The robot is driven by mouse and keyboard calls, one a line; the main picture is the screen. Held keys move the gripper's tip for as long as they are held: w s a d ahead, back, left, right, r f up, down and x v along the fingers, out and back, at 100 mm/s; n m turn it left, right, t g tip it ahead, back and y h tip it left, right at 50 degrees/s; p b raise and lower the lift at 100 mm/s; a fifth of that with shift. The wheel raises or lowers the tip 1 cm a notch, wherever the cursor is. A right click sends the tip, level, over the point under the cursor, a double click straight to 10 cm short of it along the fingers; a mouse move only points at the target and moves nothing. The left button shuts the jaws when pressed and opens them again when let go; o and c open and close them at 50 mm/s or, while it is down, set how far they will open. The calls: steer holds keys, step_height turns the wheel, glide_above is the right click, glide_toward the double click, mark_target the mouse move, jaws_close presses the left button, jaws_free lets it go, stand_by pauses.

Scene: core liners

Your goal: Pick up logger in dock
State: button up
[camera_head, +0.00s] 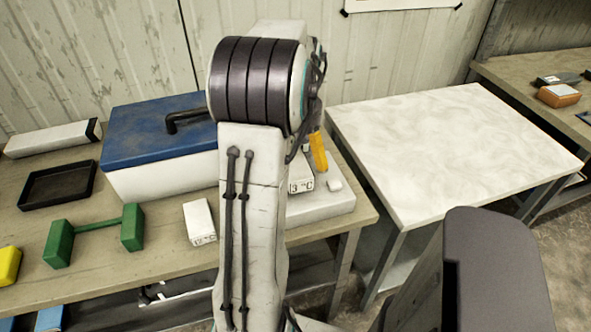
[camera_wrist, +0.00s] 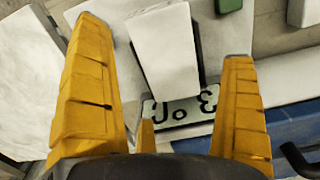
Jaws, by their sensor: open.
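The logger (camera_head: 301,172) is a pale block with a "°C" display. In the head view it is in the pale grey dock (camera_head: 325,206) on the bench, partly hidden by my arm. In the wrist view the white body of the logger (camera_wrist: 165,55) and its display, with the characters upside down, show between the yellow fingers of my gripper (camera_wrist: 185,80). The fingers are apart, one on each side, and I see no clear contact. In the head view only one yellow finger (camera_head: 318,151) shows, just above the dock.
A white cooler with a blue lid (camera_head: 150,130) and black handle stands left of the dock. Another white logger (camera_head: 199,221), a green dumbbell-shaped object (camera_head: 97,228) and a black tray (camera_head: 57,185) lie on the bench. A bare white table (camera_head: 450,145) stands to the right.

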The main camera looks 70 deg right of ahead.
mark_target(301, 163)
steer(key=shift+s+f, duration=0.1)
steer(key=shift+f, duration=2.05)
steer(key=shift+d, duration=0.1)
steer(key=c, duration=1.1)
steer(key=shift+r, duration=0.1)
